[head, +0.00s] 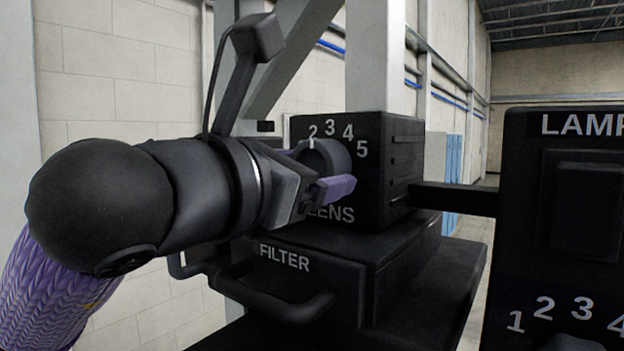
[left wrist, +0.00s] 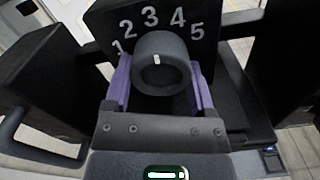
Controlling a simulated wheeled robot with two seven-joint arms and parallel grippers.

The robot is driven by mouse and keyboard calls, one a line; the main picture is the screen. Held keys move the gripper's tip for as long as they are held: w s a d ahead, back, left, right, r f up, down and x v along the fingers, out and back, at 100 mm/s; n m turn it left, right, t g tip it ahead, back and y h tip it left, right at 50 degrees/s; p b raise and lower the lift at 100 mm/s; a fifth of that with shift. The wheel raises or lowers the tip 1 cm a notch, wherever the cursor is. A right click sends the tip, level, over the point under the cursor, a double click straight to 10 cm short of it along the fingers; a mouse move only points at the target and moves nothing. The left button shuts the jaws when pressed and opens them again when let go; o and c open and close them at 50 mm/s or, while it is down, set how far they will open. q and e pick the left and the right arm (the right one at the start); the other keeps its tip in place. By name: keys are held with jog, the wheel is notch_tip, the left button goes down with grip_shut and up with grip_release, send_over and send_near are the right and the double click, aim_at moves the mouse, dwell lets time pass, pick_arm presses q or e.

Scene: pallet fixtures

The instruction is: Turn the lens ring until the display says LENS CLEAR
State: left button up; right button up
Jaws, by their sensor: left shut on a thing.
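The lens ring (head: 335,157) is a dark round knob on the front of the black LENS box (head: 385,150), with numerals 1 to 5 arced around it. It also shows in the left wrist view (left wrist: 172,48). A white mark on the ring points roughly upward, near the 3 in the left wrist view; the exact number is hard to tell. My left gripper (head: 316,172) is shut on the ring, with one purple finger on each side, also in the left wrist view (left wrist: 160,85). My right gripper is not in view. No display text is visible.
A black FILTER box (head: 300,257) with a bar handle (head: 285,310) sits below the lens box. A black LAMP box (head: 525,210) with its own numerals stands at the right, joined by a dark bar (head: 453,198). A pale post (head: 375,55) rises behind.

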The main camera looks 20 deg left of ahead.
pick_arm(q)
jog(key=m+b, duration=0.2)
jog(key=shift+f+m, duration=0.1)
jog(key=shift+m, duration=0.2)
jog(key=shift+m+b, duration=0.5)
jog(key=shift+m, duration=0.6)
jog(key=o, duration=1.2)
jog(key=b+v, duration=0.4)
jog(key=v, duration=0.6)
